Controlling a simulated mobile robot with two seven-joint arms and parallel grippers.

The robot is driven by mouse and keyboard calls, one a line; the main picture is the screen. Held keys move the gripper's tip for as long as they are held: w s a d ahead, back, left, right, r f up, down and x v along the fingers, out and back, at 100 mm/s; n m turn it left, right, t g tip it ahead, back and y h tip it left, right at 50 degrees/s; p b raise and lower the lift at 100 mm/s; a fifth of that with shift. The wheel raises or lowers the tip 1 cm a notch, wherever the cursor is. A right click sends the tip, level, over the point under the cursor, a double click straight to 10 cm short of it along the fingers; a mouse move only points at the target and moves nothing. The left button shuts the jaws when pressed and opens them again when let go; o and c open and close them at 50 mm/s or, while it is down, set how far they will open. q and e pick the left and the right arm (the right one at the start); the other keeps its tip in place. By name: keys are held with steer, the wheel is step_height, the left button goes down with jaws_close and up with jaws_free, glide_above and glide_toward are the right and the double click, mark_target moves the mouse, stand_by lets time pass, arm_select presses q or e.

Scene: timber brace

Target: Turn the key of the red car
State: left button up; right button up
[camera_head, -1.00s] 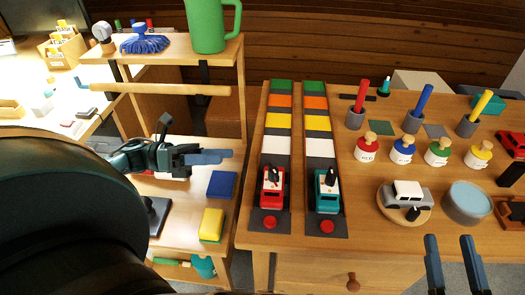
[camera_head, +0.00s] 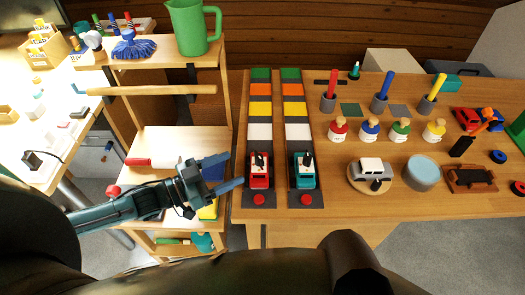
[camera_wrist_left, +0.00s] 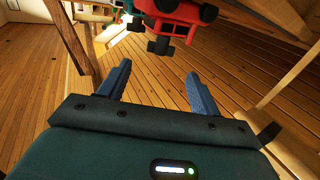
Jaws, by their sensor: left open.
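The red car (camera_head: 259,180) sits at the near end of the left coloured track, with a dark key (camera_head: 260,159) standing on its pale top. The red car (camera_wrist_left: 178,12) is cut off at the top of the left wrist view, beyond the fingertips. My left gripper (camera_head: 235,169) is open and empty, just left of the red car and apart from it. Its two blue fingers (camera_wrist_left: 157,72) are spread in the left wrist view. My right gripper is out of view.
A teal car (camera_head: 302,180) with its own dark key stands close by on the right track. A red button (camera_head: 259,199) lies in front of the red car. A silver toy car (camera_head: 370,168) and several coloured pegs stand farther right. A shelf unit (camera_head: 170,148) is at left.

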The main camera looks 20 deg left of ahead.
mark_target(258, 157)
arm_select(q)
steer(key=x, duration=1.1)
steer(key=shift+s+p, duration=0.1)
steer(key=shift+p, duration=0.25)
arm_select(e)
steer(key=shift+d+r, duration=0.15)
arm_select(q)
steer(key=shift+c, duration=0.4)
